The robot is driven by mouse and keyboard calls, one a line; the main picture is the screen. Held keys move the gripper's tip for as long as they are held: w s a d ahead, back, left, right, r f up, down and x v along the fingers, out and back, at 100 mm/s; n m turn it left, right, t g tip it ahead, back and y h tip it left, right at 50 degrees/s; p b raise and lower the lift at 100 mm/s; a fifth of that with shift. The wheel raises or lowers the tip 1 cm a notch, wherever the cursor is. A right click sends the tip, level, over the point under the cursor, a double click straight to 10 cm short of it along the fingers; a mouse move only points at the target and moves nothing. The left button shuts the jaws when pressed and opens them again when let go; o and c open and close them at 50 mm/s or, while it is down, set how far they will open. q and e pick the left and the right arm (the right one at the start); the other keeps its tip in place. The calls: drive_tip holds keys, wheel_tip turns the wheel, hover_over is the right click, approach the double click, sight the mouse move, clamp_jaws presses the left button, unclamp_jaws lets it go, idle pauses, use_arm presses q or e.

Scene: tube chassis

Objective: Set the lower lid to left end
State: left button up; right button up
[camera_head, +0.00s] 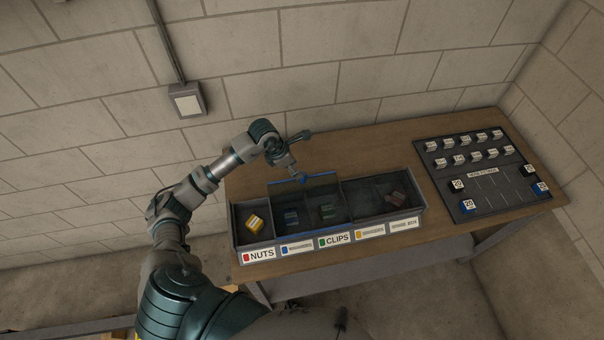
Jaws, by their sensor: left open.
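A dark parts box (236,222) with a row of compartments stands at the front of the wooden table. A see-through lid with a blue edge (328,178) lies over its middle-left compartments. The right compartments look darker, perhaps under another clear pane; I cannot tell which lid is lower. The leftmost compartment looks uncovered and holds a yellow block. My left gripper (300,178) is open at the blue-edged lid's back edge, pointing down. Whether it touches the lid is too small to tell. My right gripper is out of view.
Labels including NUTS and CLIPS (335,239) line the box front. A dark panel (483,172) with several small labelled blocks lies at the table's right. Bare table (370,148) shows behind the box. A brick wall with a switch box (187,101) stands behind.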

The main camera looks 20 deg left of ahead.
use_arm(q)
drive_tip(key=x, duration=0.6)
drive_tip(key=shift+w+d+f+p, duration=0.1)
drive_tip(key=shift+d+p, duration=0.05)
drive_tip(key=shift+p, duration=0.25)
drive_tip(key=shift+w+d+f, duration=0.1)
drive_tip(key=shift+f, duration=0.5)
clamp_jaws()
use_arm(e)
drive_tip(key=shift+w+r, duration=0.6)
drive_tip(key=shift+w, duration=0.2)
